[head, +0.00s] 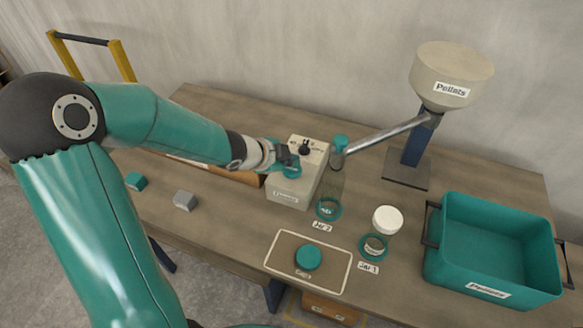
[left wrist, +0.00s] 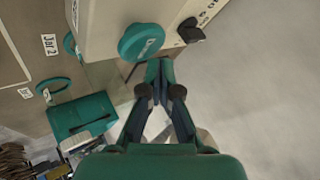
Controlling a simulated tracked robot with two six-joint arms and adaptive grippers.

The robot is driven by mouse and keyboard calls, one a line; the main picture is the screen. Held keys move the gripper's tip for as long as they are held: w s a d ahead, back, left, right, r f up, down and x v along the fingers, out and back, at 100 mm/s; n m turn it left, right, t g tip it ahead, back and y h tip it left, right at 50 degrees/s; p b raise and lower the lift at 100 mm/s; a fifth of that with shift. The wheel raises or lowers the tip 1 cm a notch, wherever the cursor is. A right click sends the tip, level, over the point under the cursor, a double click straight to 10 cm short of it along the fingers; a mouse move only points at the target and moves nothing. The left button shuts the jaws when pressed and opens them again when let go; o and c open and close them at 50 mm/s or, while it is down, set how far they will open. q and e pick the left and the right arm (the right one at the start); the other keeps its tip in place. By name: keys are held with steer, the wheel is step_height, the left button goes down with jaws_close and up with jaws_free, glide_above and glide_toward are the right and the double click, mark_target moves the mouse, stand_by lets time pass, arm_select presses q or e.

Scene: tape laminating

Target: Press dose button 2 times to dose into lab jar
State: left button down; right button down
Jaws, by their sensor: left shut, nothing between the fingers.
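The pale dosing box (head: 288,192) stands on the table with a round teal dose button (left wrist: 141,42), which also shows in the head view (head: 291,171). A black knob (head: 304,148) sits beside the button. My left gripper (left wrist: 160,68) is shut and empty, its tips close to the button; I cannot tell whether they touch it. A clear jar (head: 331,185) stands upright on the ring marked Jar 2, below the teal spout (head: 339,142). Another jar (head: 376,244) with a white top stands at Jar 1. My right gripper is not in view.
A teal Pellets bin (head: 440,262) stands at the right. A Pellets hopper (head: 455,72) on a post feeds a sloping pipe (head: 388,135). A teal cap (head: 308,257) lies on a framed mat (head: 283,262). Small teal (head: 136,181) and grey (head: 185,200) blocks lie at left.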

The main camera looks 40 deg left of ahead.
mark_target(290, 170)
arm_select(q)
steer(key=shift+f, duration=0.1)
stand_by(0.7)
steer(key=shift+f+b, duration=0.3)
steer(key=shift+b, duration=0.05)
steer(key=shift+f+b, duration=0.45)
steer(key=shift+f, duration=0.05)
stand_by(0.7)
steer(key=shift+r, duration=0.1)
steer(key=shift+r+p, duration=0.85)
steer(key=shift+p, duration=0.1)
step_height(290, 170, up, 5)
steer(key=p, duration=0.5)
